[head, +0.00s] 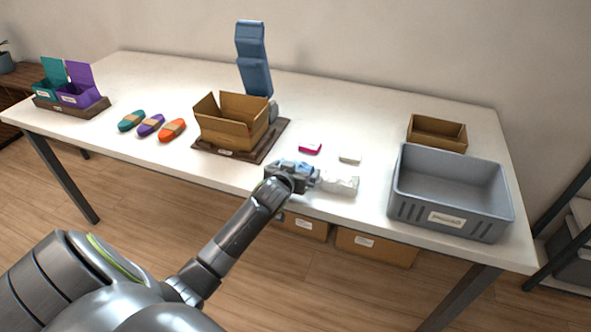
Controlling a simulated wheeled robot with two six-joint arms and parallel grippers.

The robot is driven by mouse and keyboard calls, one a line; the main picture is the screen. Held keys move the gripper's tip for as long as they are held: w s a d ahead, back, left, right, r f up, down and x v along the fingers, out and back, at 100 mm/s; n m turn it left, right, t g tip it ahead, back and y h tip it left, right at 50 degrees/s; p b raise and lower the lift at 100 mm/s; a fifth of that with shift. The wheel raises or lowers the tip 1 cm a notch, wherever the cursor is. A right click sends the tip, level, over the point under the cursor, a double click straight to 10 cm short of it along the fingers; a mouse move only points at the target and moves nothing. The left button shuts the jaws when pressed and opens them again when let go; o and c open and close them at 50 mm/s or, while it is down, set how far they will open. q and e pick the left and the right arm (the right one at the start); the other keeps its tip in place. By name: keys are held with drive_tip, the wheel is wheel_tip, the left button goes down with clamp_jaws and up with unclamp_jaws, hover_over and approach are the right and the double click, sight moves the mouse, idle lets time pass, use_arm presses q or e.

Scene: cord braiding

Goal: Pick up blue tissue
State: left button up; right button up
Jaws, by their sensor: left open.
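A small patch of blue (304,167), which looks like the blue tissue, shows right at my left gripper (294,173), near the table's front edge. The gripper hides most of it, and I cannot tell whether they touch. My left gripper is open, its arm reaching up from the lower left. A white crumpled piece (341,184) lies just right of the gripper. My right gripper is out of view.
Behind the gripper lie a pink piece (310,148) and a small whitish piece (350,157). An open cardboard box (231,132) stands to the left, a grey bin (448,217) to the right. A tall blue object (253,58) rises behind the box.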

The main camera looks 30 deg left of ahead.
use_arm(q)
drive_tip(key=shift+w, duration=0.1)
drive_tip(key=c, duration=0.7)
